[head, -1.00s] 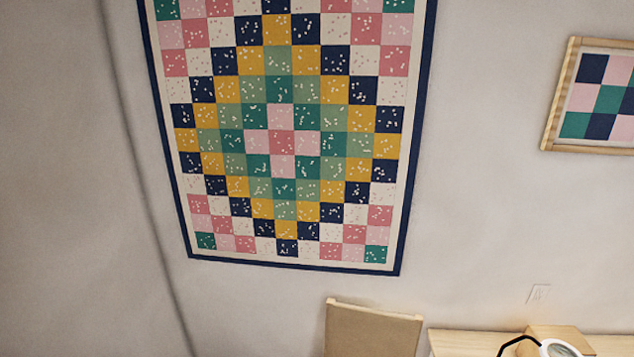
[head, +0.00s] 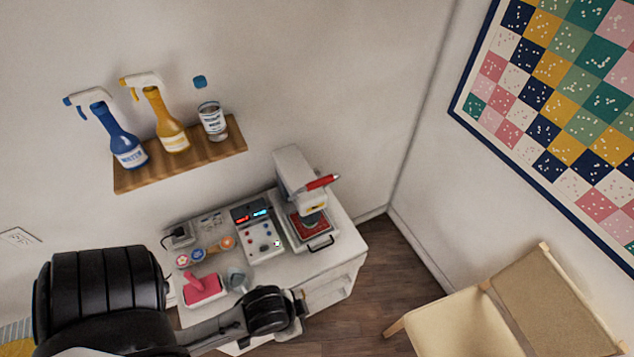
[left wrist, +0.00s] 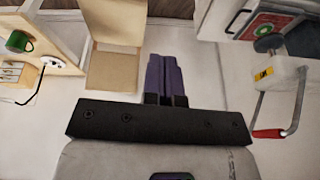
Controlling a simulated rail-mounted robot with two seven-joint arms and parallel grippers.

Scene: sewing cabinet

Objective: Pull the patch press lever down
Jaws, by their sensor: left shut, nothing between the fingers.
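The patch press (head: 303,190) stands at the right end of a small white cabinet in the head view. Its lever has a red grip (head: 322,182) that sticks out to the right, near the top of the press. In the left wrist view the press (left wrist: 279,74) is at the right, with the red lever grip (left wrist: 268,134) at the end of a metal bar. My left gripper (left wrist: 163,60) is shut and empty, with its purple fingers together, apart from the lever and to its left in that view. In the head view my left arm crosses the lower left. My right gripper is not seen.
A control box (head: 258,235) stands left of the press. A pink iron-like item (head: 203,288), a grey cup (head: 238,279) and round patches (head: 198,254) lie farther left. A shelf (head: 180,160) with bottles hangs above. A chair (head: 478,318) stands right, across open floor.

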